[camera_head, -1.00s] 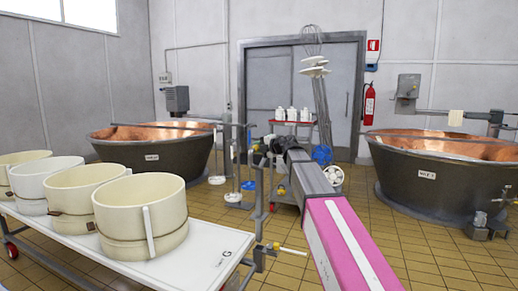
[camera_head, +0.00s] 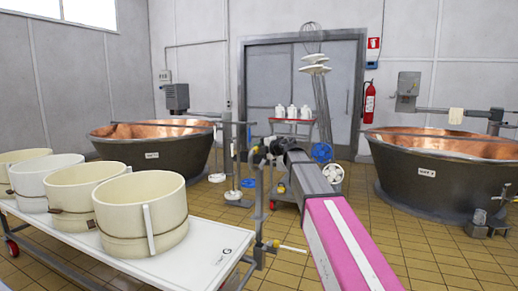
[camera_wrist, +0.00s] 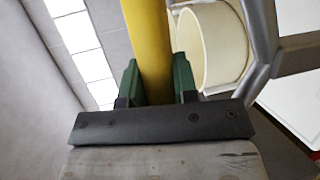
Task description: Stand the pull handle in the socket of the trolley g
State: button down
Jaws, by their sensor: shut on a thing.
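My gripper (camera_head: 264,150) is shut on the yellow grip (camera_wrist: 146,35) of the pull handle, which stands between the green fingers in the wrist view.
Several cream moulds (camera_head: 140,215) stand on the trolley's white top. Copper vats (camera_head: 150,155) and (camera_head: 430,185) stand behind on the left and right. A red cart (camera_head: 293,125) with white bottles is at the back by the doors. Tiled floor is open on the right.

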send_over(262, 180)
jog(key=x, duration=0.2)
jog(key=shift+f, duration=2.7)
jog(key=shift+f, duration=4.7)
jog(key=c, duration=0.8)
grip_release()
jog(key=shift+f, duration=0.1)
jog(key=v, duration=1)
jog(key=shift+s+d, duration=0.3)
